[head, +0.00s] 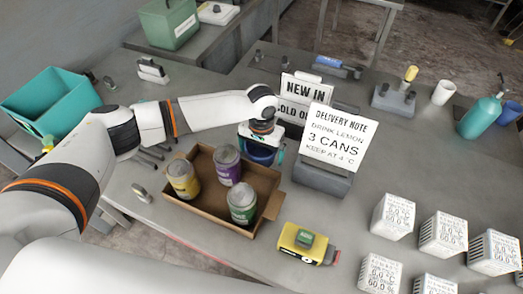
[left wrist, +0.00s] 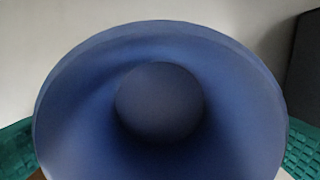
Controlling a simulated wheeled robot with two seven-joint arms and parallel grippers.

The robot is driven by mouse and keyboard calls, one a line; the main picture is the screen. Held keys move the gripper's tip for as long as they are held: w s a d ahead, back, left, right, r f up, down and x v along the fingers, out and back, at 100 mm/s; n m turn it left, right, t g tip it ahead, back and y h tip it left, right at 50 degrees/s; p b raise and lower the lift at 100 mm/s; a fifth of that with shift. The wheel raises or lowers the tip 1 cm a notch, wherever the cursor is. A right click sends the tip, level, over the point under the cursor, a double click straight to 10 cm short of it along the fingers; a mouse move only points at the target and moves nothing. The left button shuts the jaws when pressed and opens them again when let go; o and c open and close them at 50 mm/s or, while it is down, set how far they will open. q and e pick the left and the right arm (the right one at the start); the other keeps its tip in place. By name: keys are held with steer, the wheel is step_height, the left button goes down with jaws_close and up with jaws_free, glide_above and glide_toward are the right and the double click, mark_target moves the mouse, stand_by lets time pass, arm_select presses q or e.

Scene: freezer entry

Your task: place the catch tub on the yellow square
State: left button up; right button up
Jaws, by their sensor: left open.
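A blue round tub (head: 262,154), which looks like the catch tub, stands at the back edge of the cardboard tray, partly hidden by my left gripper (head: 261,158). In the left wrist view the blue tub (left wrist: 160,100) fills the middle, seen into its round hollow with a darker centre. The left gripper is open, with a green finger pad on each side of the tub; whether the pads touch it I cannot tell. No yellow square shows clearly in either view. My right gripper is not in view.
The cardboard tray (head: 268,207) holds three cans. A delivery note sign (head: 338,138) stands close right of the gripper. A yellow device (head: 307,243) lies in front. Several white boxes (head: 392,215) stand at right. A teal bin (head: 50,103) is at left.

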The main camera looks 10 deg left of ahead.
arm_select(q)
steer(key=shift+c, duration=0.8)
steer(key=c, duration=0.9)
steer(key=shift+r, duration=0.1)
